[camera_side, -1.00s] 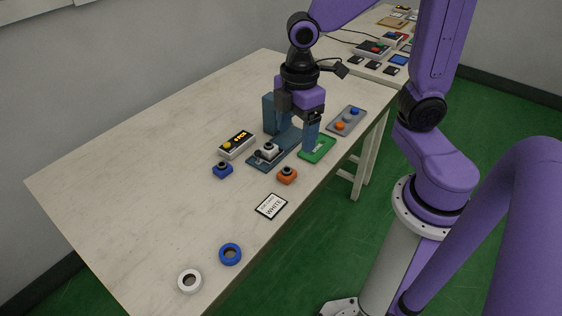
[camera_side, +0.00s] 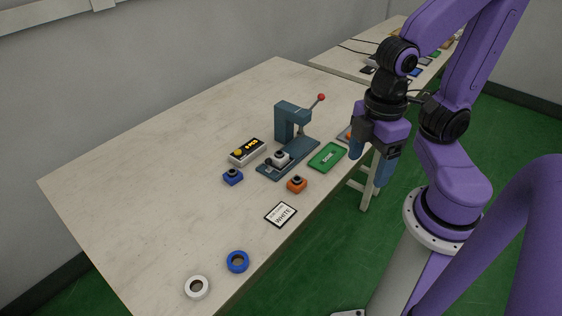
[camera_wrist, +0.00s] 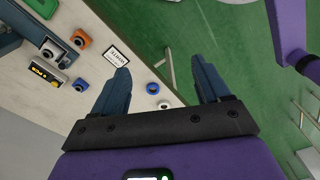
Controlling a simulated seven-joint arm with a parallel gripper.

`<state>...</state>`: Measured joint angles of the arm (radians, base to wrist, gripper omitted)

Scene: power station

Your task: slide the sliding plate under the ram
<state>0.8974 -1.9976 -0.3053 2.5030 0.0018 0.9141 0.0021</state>
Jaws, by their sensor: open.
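The teal press (camera_side: 290,120) stands on the table with its red-knobbed lever raised to the right. A light sliding plate (camera_side: 282,159) with a dark round piece on top sits on the press's long base, at the front-left end, apart from the column and ram. It also shows at the left of the wrist view (camera_wrist: 51,50). My gripper (camera_side: 370,165) is open and empty, pointing down off the table's right edge, to the right of the press. Both fingers show apart in the wrist view (camera_wrist: 161,70). The ram's lower end is hard to make out.
Around the press are a green mat (camera_side: 327,157), an orange block (camera_side: 297,184), a blue block (camera_side: 233,177), and a yellow-buttoned box (camera_side: 247,151). A "WHITE" card (camera_side: 281,215), blue ring (camera_side: 238,262) and white ring (camera_side: 197,287) lie nearer the front. The table's left half is clear.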

